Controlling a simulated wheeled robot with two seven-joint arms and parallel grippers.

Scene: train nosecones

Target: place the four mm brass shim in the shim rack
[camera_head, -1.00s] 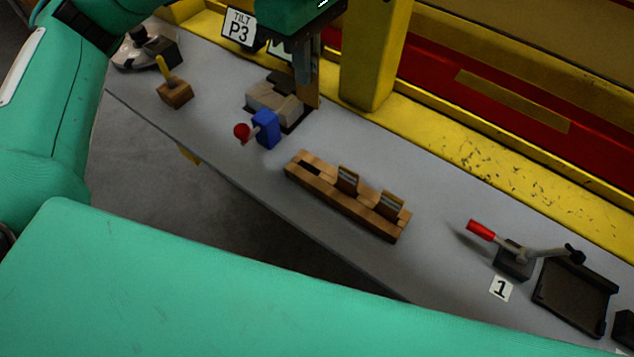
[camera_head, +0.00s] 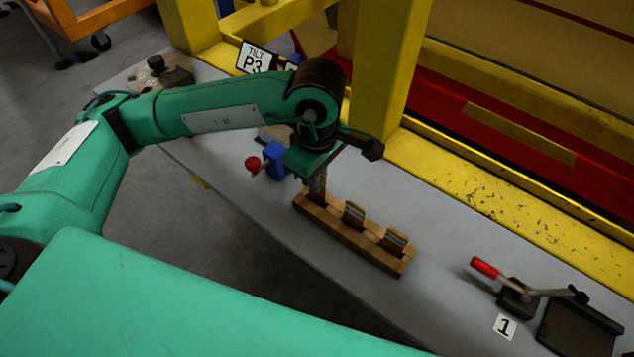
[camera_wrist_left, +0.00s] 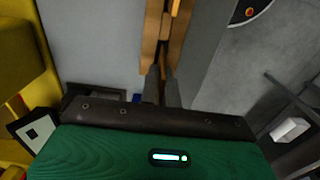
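The shim rack (camera_head: 345,237) is a long wooden block with slots on the grey bench. Two brown shims stand in it, one in the middle slot (camera_head: 353,213) and one in the right slot (camera_head: 394,242). My left gripper (camera_head: 318,188) points down over the rack's left end. Its fingers (camera_wrist_left: 163,88) are close together and appear shut on a thin brown piece, the brass shim (camera_head: 317,198), at the left slot. The fingers hide most of it, and I cannot tell how deep it sits. The rack (camera_wrist_left: 152,28) runs away from the fingers in the left wrist view. My right gripper is not in view.
A blue block with a red knob (camera_head: 273,160) stands left of the rack. A red-handled clamp (camera_head: 515,292) and a dark tray (camera_head: 575,330) lie to the right. Yellow posts (camera_head: 378,75) rise behind. The bench between rack and clamp is clear.

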